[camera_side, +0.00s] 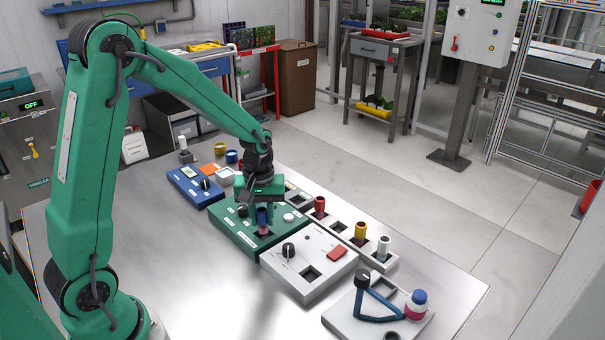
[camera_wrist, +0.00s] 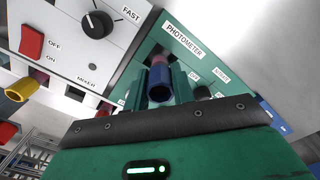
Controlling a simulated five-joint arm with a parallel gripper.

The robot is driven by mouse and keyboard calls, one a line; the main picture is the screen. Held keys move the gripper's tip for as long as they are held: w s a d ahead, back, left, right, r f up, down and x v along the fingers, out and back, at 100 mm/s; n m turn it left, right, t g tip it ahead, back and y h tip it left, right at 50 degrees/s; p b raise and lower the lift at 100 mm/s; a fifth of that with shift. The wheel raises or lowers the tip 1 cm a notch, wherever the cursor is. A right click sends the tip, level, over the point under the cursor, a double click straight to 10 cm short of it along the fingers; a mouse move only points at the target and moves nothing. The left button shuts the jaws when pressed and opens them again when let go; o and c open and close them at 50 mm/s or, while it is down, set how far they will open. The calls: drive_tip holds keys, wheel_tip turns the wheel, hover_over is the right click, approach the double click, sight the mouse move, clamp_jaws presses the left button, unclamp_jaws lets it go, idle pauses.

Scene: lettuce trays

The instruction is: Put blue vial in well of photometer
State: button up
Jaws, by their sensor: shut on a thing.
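The blue vial (camera_side: 262,214) is upright, with a blue top and a pinkish lower part. My gripper (camera_side: 260,208) is shut on it, above the green photometer (camera_side: 238,238). The vial's lower end is at the photometer's well; I cannot tell how deep it sits. In the wrist view the vial (camera_wrist: 160,93) shows end-on between the two green fingers of my gripper (camera_wrist: 160,78). The labelled photometer panel (camera_wrist: 150,48) is behind it, and the well is mostly hidden by the vial and fingers.
The white mixer (camera_side: 318,262) with a dial and red switch adjoins the photometer. A rack (camera_side: 340,227) behind holds red (camera_side: 320,205), yellow (camera_side: 360,233) and white (camera_side: 383,247) vials. A blue device (camera_side: 193,190) stands left. The steel table's (camera_side: 190,285) front is clear.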

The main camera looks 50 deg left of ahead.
drive_tip(key=shift+f, duration=1.3)
idle(0.4)
drive_tip(key=o, duration=1)
drive_tip(key=shift+o, duration=0.2)
drive_tip(key=shift+r, duration=0.15)
drive_tip(key=shift+r, duration=3.6)
wheel_tip(320, 180, up, 9)
drive_tip(key=shift+r, duration=0.1)
